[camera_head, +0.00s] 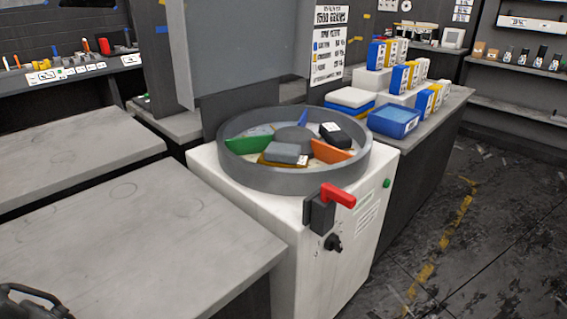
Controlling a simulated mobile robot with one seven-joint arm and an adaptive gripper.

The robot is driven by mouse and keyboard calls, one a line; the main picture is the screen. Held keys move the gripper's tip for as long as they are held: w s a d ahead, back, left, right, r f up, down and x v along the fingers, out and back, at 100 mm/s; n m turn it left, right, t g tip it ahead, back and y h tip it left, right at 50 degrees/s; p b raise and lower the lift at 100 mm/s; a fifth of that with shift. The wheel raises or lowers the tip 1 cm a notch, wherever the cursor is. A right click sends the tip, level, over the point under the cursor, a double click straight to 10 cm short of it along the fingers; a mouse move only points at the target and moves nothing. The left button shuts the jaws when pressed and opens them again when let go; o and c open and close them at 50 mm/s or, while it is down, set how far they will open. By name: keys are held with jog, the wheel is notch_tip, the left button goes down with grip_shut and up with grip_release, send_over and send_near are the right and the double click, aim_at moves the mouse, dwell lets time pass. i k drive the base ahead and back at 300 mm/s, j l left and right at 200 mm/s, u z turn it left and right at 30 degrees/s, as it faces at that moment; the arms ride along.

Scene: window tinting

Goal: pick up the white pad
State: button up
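A white pad-like slab (350,97) lies on top of a blue piece on the counter behind the round tray; I cannot tell for sure that it is the white pad. In the round grey tray (245,180), split by coloured dividers, lie a grey block (287,153) on a yellow piece and a black block (337,134) with a small white label. A black part that looks like my gripper (30,303) shows at the lower left corner, over the grey table and far from the slab. Its fingers are mostly cut off, so its opening is not visible.
The tray sits on a white cabinet with a red lever (338,195) sticking out in front. A blue bin (394,121) and several coloured boxes stand behind it on the right. A large grey panel (240,45) hangs above the tray's back. The grey tabletop (130,235) is clear.

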aim_at(275, 151)
jog(key=i+l, duration=0.15)
jog(key=l, duration=0.2)
jog(key=i+l, duration=0.2)
jog(key=l, duration=0.2)
jog(key=i+l+z, duration=0.1)
jog(key=l, duration=0.25)
jog(key=i+l, duration=0.45)
jog(key=l, duration=0.25)
